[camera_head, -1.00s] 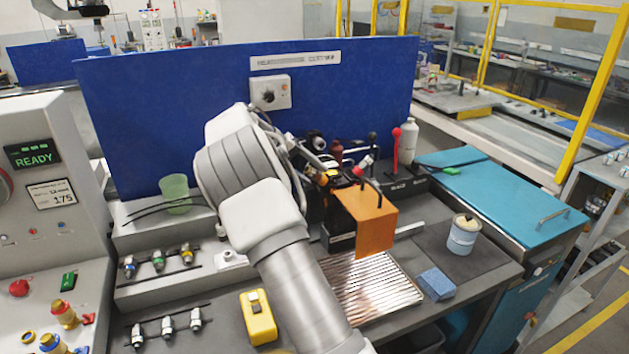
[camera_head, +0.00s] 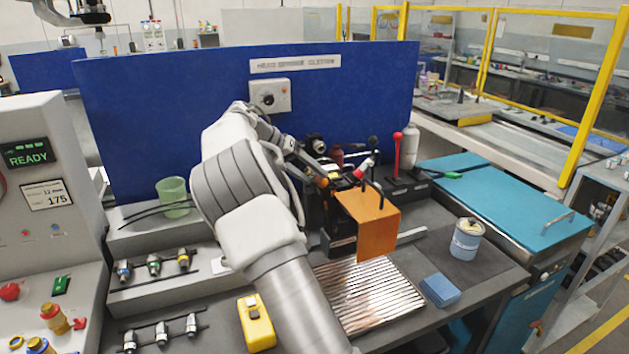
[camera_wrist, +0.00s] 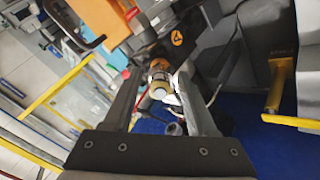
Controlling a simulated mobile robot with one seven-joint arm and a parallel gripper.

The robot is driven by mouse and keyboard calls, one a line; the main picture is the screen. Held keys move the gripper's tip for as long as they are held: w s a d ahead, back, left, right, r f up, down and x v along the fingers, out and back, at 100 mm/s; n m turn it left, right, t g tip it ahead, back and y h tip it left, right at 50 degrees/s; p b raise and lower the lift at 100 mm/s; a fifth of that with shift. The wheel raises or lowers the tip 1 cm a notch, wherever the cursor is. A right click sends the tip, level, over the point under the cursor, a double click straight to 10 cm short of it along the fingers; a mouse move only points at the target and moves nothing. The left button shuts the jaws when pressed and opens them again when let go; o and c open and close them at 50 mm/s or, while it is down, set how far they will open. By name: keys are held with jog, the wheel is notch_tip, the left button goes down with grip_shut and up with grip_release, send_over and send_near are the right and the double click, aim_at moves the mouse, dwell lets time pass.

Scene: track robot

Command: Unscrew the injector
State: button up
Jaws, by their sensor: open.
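The injector appears to be the short round part with a pale yellowish end and a metal collar (camera_wrist: 160,88) in the wrist view. It lies between the fingers of my gripper (camera_wrist: 158,82), which is open, with one finger on each side. I cannot tell whether either finger touches it. In the head view my gripper (camera_head: 322,177) is at the machine behind the orange guard (camera_head: 378,222); the arm and fixture parts hide the injector there.
Several injectors with coloured rings lie on racks at the left (camera_head: 154,263). A yellow box (camera_head: 256,322), a ribbed metal tray (camera_head: 368,296), a blue block (camera_head: 439,289) and a pale can (camera_head: 466,240) are on the bench. A blue panel (camera_head: 330,95) stands close behind the arm.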

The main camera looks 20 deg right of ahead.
jog(key=m+b, duration=0.3)
jog(key=m, duration=0.2)
jog(key=shift+f+m, duration=0.15)
jog(key=shift+m, duration=0.15)
jog(key=m+b, duration=0.1)
jog(key=m, duration=0.2)
jog(key=shift+m, duration=0.7)
jog(key=shift+m+b, duration=0.65)
jog(key=shift+m, duration=0.05)
jog(key=m+b, duration=0.1)
jog(key=m, duration=0.3)
jog(key=shift+m, duration=0.4)
jog(key=m+b, duration=0.1)
jog(key=m, duration=0.4)
jog(key=shift+m, duration=0.4)
jog(key=shift+r, duration=0.2)
